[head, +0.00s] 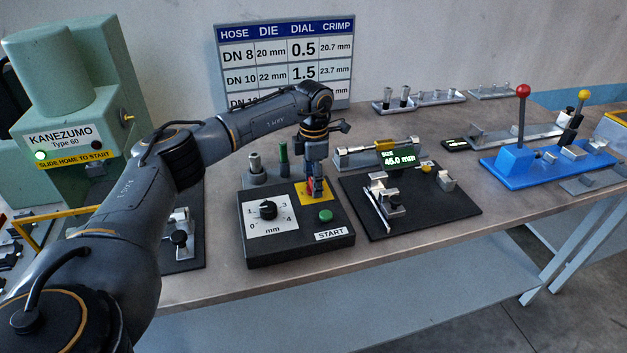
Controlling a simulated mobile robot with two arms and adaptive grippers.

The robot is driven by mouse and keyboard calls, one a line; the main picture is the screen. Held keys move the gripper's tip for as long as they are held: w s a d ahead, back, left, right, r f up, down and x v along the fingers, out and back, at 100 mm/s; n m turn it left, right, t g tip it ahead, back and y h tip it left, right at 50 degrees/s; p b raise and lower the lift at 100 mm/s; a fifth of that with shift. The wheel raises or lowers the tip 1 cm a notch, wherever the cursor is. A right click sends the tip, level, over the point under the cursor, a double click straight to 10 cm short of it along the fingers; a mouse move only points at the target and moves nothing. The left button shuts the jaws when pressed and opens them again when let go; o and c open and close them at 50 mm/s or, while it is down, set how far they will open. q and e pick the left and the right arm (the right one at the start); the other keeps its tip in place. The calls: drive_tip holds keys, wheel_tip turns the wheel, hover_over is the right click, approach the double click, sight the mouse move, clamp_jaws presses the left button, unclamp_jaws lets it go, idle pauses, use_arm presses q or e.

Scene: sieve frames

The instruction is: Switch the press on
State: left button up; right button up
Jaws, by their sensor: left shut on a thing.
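The press (62,140), pale green with a KANEZUMO Type 60 label, stands at the left. A small green lamp (40,155) on its front is lit. The black control box (290,251) has a dial (267,209), a green START button (326,215) and a yellow plate (302,187) with a red switch (318,185). My left gripper (315,187) points down over the yellow plate, shut on the red switch. The fingers hide much of the switch, so I cannot tell its position. My right gripper is not in view.
A hose chart (285,62) stands behind the box. A blue lever fixture (548,165) stands farther right. My left arm covers part of the left bench.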

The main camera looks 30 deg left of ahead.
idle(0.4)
use_arm(q)
drive_tip(key=o, duration=1.2)
drive_tip(key=shift+c, duration=0.2)
wheel_tip(320, 180, up, 12)
drive_tip(key=shift+f, duration=0.15)
